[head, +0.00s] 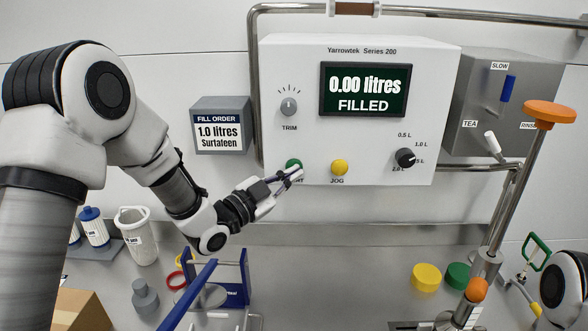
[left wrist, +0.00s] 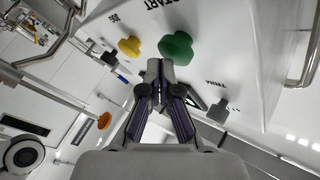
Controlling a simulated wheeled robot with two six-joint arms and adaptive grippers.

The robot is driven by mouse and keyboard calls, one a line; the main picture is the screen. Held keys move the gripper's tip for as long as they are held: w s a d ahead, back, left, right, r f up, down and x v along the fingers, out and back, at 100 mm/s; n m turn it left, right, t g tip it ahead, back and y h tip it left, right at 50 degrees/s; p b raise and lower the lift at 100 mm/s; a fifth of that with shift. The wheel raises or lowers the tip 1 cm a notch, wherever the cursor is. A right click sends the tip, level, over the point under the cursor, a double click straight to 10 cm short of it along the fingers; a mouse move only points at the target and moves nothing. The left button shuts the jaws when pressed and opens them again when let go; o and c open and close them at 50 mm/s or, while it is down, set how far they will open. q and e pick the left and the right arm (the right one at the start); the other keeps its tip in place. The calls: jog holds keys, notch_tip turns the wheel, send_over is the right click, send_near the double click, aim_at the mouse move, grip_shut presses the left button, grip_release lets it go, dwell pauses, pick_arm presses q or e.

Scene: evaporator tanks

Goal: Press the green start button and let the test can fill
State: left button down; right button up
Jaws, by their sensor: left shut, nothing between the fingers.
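The green start button (head: 293,163) is on the lower left of the white control panel (head: 300,60); its label is partly covered by my gripper. My left gripper (head: 298,174) is shut and empty, with its tips at the button's lower edge. In the left wrist view the green button (left wrist: 176,47) is just beyond the closed fingertips (left wrist: 160,65); I cannot tell whether they touch. The display (head: 363,90) reads "0.00 litres FILLED". I cannot identify the test can for certain. My right gripper does not show clearly.
A yellow JOG button (head: 340,167) sits right of the green one, with a black dial (head: 405,158) further right. The TRIM knob (head: 289,106) is above. A sign (head: 220,128) reads 1.0 litres.

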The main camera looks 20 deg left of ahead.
pick_arm(q)
jog(key=shift+w+a, duration=0.15)
jog(key=shift+w, duration=0.3)
dwell(0.4)
jog(key=shift+s, duration=0.1)
jog(key=shift+s+d+b, duration=0.25)
jog(key=shift+s+b, duration=0.15)
jog(key=shift+s, duration=0.4)
jog(key=s+b, duration=0.1)
jog(key=s, duration=0.1)
jog(key=s+d, duration=0.1)
jog(key=s, duration=0.1)
jog(key=shift+s+d+b, duration=0.2)
jog(key=shift+s+b, duration=0.15)
jog(key=shift+s, duration=0.05)
dwell(0.4)
